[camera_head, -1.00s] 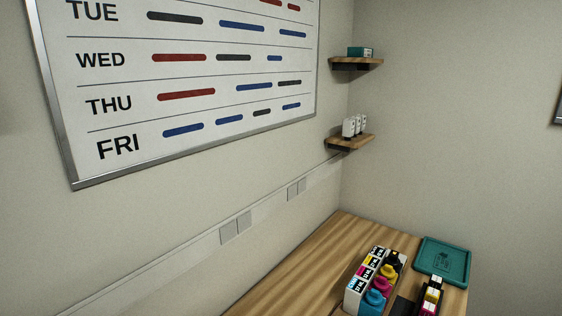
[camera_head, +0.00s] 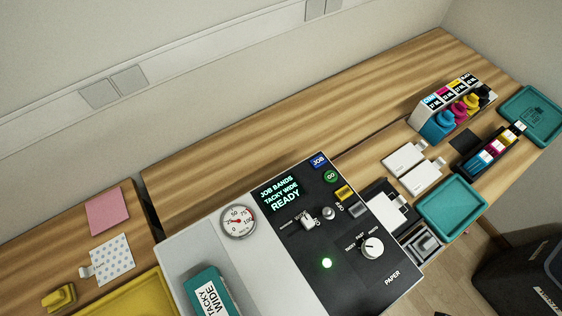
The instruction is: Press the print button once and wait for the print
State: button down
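The printing machine (camera_head: 172,257) stands on the wooden bench with a black control panel (camera_head: 300,280). Its display (camera_head: 283,193) reads "JOB BANDS TACKY WIDE READY" in green. A round green button (camera_head: 330,176) marked GO sits right of the display, below a blue button (camera_head: 319,161) marked JOB. No control visibly carries the word "print". A white-faced knob (camera_head: 372,247) and a dial gauge (camera_head: 238,221) also show. My gripper is not in view.
A teal box (camera_head: 208,292) marked TACKY WIDE sits on the machine. A yellow tray (camera_head: 130,297) lies left. Right are white cards (camera_head: 405,157), a teal tray (camera_head: 452,208), ink bottles (camera_head: 468,103) and a dark bin (camera_head: 520,275). Bench behind the machine is clear.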

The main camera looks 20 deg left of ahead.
aim_at(330, 177)
jog(key=k+l+u, duration=0.15)
jog(key=k+u, duration=0.2)
jog(key=k+l+u, duration=0.1)
jog(key=u, duration=0.3)
jog(key=k+j, duration=0.05)
jog(key=k, duration=0.05)
